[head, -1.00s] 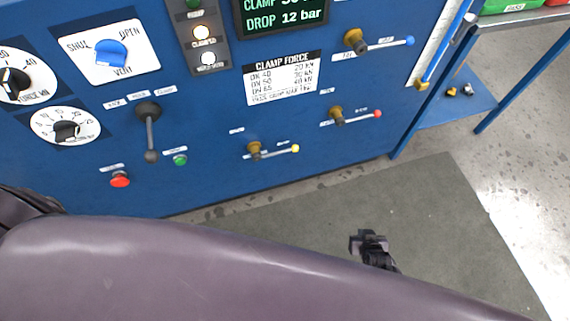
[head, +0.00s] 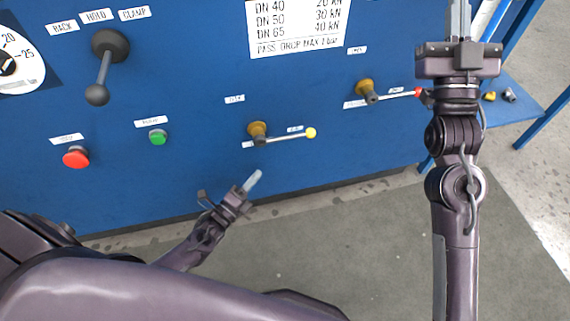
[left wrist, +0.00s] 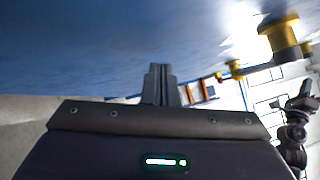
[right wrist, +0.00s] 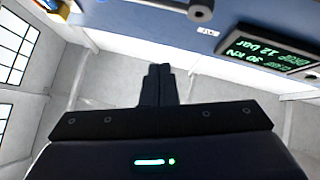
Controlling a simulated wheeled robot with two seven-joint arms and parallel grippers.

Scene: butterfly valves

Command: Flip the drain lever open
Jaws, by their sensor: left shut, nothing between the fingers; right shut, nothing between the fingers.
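Small brass valves with levers sit low on the blue panel. One lever with a yellow knob (head: 289,136) points right from its brass body (head: 257,130). Another with a red tip (head: 400,94) points right from its own brass body (head: 365,88). Their labels are too small to read, so I cannot tell which is the drain lever. My left gripper (head: 253,181) is shut and empty, below the yellow-knob lever and apart from it. A brass-yellow fitting (left wrist: 279,36) shows at upper right in the left wrist view. My right gripper (head: 459,18) is shut and empty, in front of the panel's right side.
A black hand lever (head: 103,75), a red button (head: 76,157) and a green button (head: 157,137) are on the panel at left. A blue shelf (head: 520,105) with small fittings stands at right. A lit display (right wrist: 262,50) shows in the right wrist view. The floor mat is clear.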

